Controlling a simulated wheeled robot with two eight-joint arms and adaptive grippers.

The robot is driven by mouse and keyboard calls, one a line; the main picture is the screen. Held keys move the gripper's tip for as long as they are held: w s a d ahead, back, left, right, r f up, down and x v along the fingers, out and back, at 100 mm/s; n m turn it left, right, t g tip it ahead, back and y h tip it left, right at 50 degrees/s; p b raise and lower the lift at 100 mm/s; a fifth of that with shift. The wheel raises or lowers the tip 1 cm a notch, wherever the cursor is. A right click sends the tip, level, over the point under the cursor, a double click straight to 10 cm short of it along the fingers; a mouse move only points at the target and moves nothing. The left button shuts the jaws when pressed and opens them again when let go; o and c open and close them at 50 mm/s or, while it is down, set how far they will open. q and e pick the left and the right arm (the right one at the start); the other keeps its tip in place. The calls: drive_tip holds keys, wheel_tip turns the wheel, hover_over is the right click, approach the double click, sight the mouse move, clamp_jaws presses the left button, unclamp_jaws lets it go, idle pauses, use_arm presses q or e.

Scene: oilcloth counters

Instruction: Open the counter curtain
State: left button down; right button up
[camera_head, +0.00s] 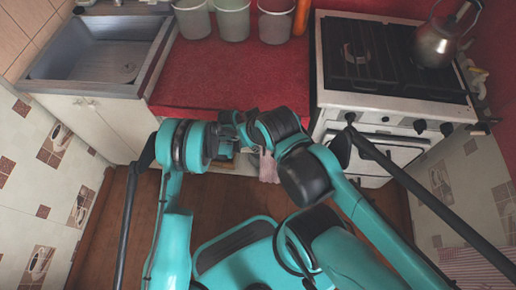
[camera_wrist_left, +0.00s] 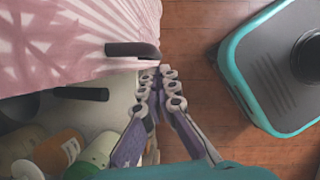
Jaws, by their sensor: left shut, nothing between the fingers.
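The counter curtain is pale pink cloth with a light pattern. It fills the upper left of the left wrist view (camera_wrist_left: 70,35), and a small pink piece hangs below the counter's front edge in the head view (camera_head: 268,167). My left gripper (camera_wrist_left: 159,74) is shut and empty, close beside the curtain's right edge; I cannot tell whether it touches. A dark handle-like bar (camera_wrist_left: 132,49) lies over the curtain's edge. The cloth ends above an opening with several bottles and jars (camera_wrist_left: 60,150). My arms hide most of the curtain in the head view. My right gripper cannot be made out.
The red oilcloth counter (camera_head: 235,72) carries several pale buckets (camera_head: 232,20) at the back. A grey sink (camera_head: 98,55) stands on the left and a white stove (camera_head: 385,90) with a kettle (camera_head: 437,42) on the right. Brown floor (camera_head: 110,235) lies in front.

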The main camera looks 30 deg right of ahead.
use_arm(q)
drive_tip(key=a+p+v, duration=0.1)
drive_tip(key=p+v, duration=0.2)
drive_tip(key=v, duration=0.7)
drive_tip(key=w+a+f+p+v, duration=0.1)
drive_tip(key=p+v, duration=0.3)
drive_tip(key=v, duration=0.7)
drive_tip(key=shift+a, duration=0.3)
use_arm(e)
wheel_tip(320, 180, up, 7)
drive_tip(key=shift+s+a, duration=0.2)
drive_tip(key=shift+s, duration=0.25)
use_arm(q)
drive_tip(key=shift+w+r, duration=0.1)
